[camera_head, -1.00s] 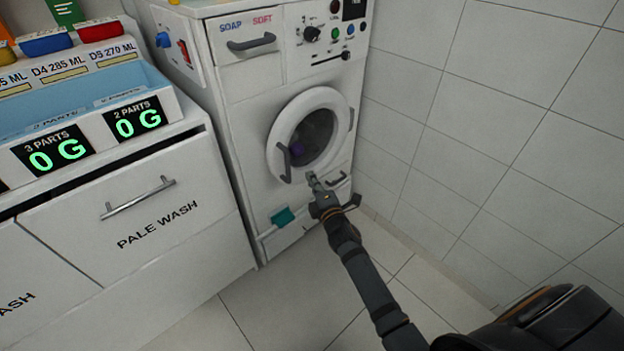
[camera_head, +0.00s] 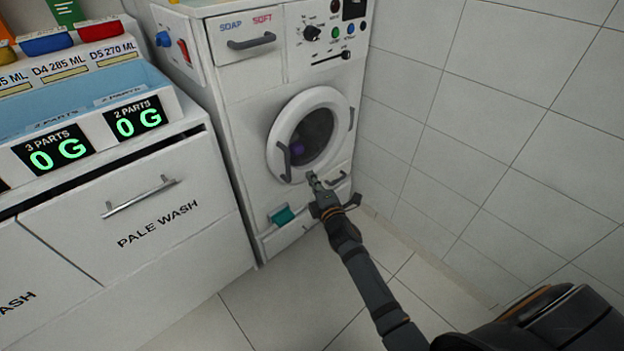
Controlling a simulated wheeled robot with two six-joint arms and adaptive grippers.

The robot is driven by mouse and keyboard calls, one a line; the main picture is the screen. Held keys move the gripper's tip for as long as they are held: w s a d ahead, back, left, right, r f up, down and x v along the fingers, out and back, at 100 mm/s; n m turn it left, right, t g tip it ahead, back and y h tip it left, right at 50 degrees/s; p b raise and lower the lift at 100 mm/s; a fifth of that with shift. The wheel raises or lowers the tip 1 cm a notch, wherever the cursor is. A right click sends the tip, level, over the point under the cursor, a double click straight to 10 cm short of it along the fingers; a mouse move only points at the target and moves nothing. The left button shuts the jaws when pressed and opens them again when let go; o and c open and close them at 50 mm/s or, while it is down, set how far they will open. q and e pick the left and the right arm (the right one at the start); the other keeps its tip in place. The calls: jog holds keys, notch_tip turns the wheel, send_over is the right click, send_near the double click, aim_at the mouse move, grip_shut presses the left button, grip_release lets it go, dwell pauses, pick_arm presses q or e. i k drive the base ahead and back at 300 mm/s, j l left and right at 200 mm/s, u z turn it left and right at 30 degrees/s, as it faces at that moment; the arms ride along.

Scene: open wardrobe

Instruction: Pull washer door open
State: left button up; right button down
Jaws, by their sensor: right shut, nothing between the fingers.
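The white washer (camera_head: 240,110) stands against the tiled wall. Its round door (camera_head: 277,128) has a white ring and dark glass, and looks closed. A purple thing shows behind the glass. My right gripper (camera_head: 312,177) is shut and empty, just below the ring's lower edge and to the right of the left handle. I cannot tell whether its tips touch the washer. My left gripper is not in view.
A white cabinet with a "PALE WASH" drawer (camera_head: 180,215) stands left of the washer, with a blue tray (camera_head: 70,105) on top. A teal tab (camera_head: 282,215) is low on the washer front. The tiled wall (camera_head: 500,130) bounds the right side. Floor in front is clear.

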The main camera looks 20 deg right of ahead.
aim_at(278, 154)
jog(key=k+j+z, duration=0.15)
jog(key=j, duration=0.25)
jog(key=i+j+z, duration=0.15)
jog(key=j, duration=0.15)
jog(key=i+j+z, duration=0.15)
jog(key=j, duration=0.15)
jog(key=i+j+z, duration=0.15)
jog(key=j, duration=0.2)
